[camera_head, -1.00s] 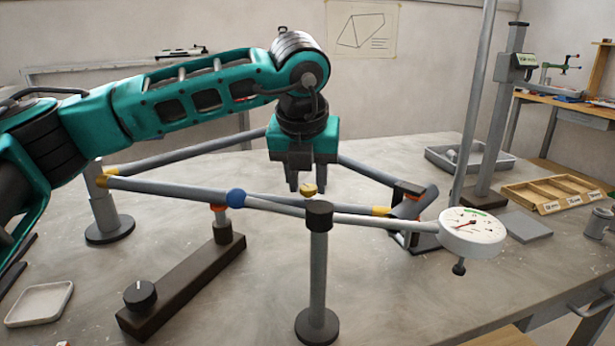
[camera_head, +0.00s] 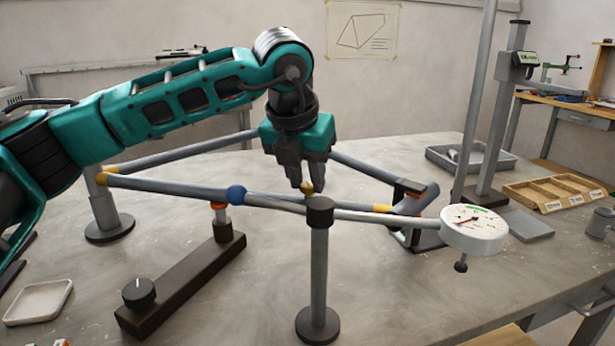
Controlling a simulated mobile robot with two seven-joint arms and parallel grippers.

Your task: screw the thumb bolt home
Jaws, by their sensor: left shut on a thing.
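The thumb bolt shows as a small brass-yellow head (camera_head: 307,188), just above and behind the dark cap of the grey post (camera_head: 319,270). My left gripper (camera_head: 303,183) points down over it, with its fingers shut on the head. The fingers partly hide the bolt, and its shank and how deep it sits cannot be seen. The tube frame (camera_head: 176,188) runs behind the post, with a blue joint (camera_head: 236,196) and yellow-orange collars. My right gripper is not in view.
A round dial gauge (camera_head: 474,231) stands right of the post. A dark bar with a black knob (camera_head: 139,293) lies front left, near a white tray (camera_head: 39,302). A wooden tray (camera_head: 560,194) and a grey bin (camera_head: 470,160) stand at the back right. The front right tabletop is clear.

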